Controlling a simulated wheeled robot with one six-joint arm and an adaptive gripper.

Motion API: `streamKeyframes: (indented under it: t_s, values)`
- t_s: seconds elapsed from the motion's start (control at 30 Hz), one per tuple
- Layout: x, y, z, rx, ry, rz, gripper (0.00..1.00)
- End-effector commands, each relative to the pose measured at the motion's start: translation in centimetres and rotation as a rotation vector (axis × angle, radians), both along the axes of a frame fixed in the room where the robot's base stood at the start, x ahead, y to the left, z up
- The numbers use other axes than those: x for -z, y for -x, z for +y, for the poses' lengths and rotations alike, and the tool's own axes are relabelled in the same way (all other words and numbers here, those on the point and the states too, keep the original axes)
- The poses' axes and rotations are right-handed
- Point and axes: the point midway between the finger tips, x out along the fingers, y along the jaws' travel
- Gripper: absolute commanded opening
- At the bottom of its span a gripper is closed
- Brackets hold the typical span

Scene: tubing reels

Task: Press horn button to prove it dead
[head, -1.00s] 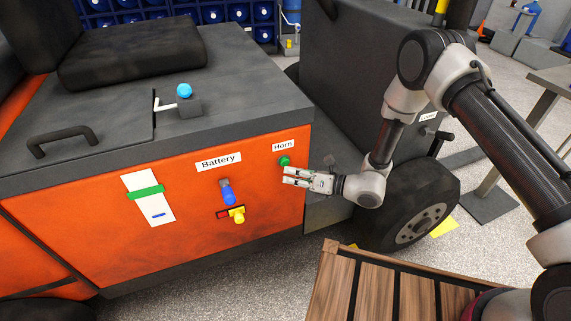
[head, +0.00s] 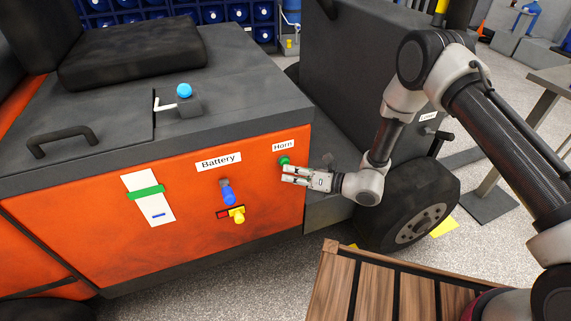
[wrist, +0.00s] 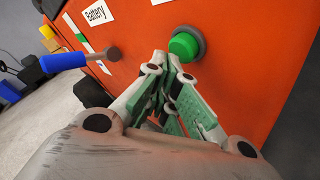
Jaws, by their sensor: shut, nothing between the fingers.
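The green horn button (head: 284,160) sits on the orange side panel, under a white label reading "Horn" (head: 283,146). In the wrist view the button (wrist: 184,45) is a green cap in a grey ring, just beyond my fingertips. My gripper (head: 285,174) is shut and empty, pointing at the panel from the right. In the head view its tips are just below the button and partly overlap its lower edge. In the wrist view the fingertips (wrist: 166,66) are close to the button's lower left edge. I cannot tell whether they touch it.
The blue battery lever (head: 228,195) and a yellow connector (head: 237,215) stick out of the panel left of the button. A control lever with a light blue knob (head: 184,90) stands on the dark top. A slatted wooden surface (head: 345,285) lies in front; a wheel (head: 420,215) is at right.

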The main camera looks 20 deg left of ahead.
Motion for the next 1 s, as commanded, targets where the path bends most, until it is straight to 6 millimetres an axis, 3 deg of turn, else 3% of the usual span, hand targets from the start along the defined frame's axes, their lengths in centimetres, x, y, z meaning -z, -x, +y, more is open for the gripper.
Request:
streamKeyframes:
  t_s: [1.0]
  values:
    - [0.04,-0.61,0.51,0.000,0.001,0.000,0.00]
